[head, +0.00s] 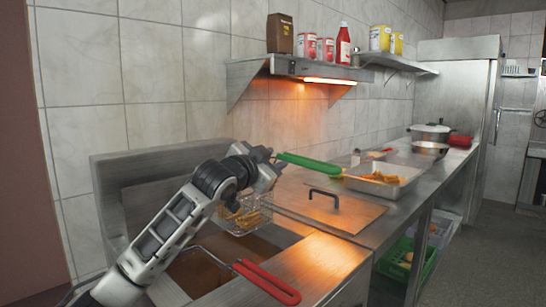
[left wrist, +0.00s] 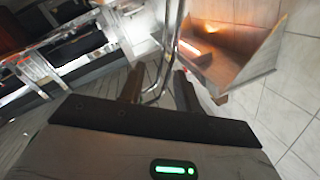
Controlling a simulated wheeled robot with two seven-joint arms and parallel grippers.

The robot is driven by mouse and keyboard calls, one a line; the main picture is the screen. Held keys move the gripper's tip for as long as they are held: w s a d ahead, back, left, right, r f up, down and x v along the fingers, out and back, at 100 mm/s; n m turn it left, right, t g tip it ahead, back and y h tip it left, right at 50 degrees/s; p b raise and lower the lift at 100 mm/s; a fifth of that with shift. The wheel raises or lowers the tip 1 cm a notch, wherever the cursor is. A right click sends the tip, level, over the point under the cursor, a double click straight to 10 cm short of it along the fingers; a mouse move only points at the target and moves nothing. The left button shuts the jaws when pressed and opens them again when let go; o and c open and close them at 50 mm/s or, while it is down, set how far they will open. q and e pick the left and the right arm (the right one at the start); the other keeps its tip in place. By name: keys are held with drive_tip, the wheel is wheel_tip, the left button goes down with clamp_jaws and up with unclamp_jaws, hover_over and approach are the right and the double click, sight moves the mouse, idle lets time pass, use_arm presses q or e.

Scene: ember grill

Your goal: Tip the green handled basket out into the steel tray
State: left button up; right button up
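The green handled basket (head: 246,215) is a wire basket with golden fries in it, over the fryer at the centre of the head view. Its green handle (head: 310,163) points right and stands above the counter. My left gripper (head: 268,163) is at the handle's inner end, and in the left wrist view its two fingers (left wrist: 158,92) have the handle's metal wires between them. It appears shut on them. The steel tray (head: 408,183) stands on the counter to the right, with some golden food in it. My right gripper is not in view.
A red-handled basket (head: 265,281) sits in the front of the fryer. A flat steel lid (head: 320,212) with a dark handle lies between the fryer and the tray. Pots (head: 430,131) stand farther back. A shelf (head: 300,70) with bottles and cans hangs above.

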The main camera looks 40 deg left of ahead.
use_arm(q)
drive_tip(key=shift+w, duration=0.1)
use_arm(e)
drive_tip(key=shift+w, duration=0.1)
use_arm(q)
clamp_jaws()
drive_tip(key=shift+o, duration=0.4)
unclamp_jaws()
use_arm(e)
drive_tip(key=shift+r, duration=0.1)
use_arm(q)
drive_tip(key=s+d+b, duration=0.2)
drive_tip(key=s+b, duration=0.1)
drive_tip(key=s, duration=1.2)
drive_tip(key=shift+s+d+b, duration=0.25)
drive_tip(key=shift+s+b, duration=0.1)
drive_tip(key=shift+s, duration=0.05)
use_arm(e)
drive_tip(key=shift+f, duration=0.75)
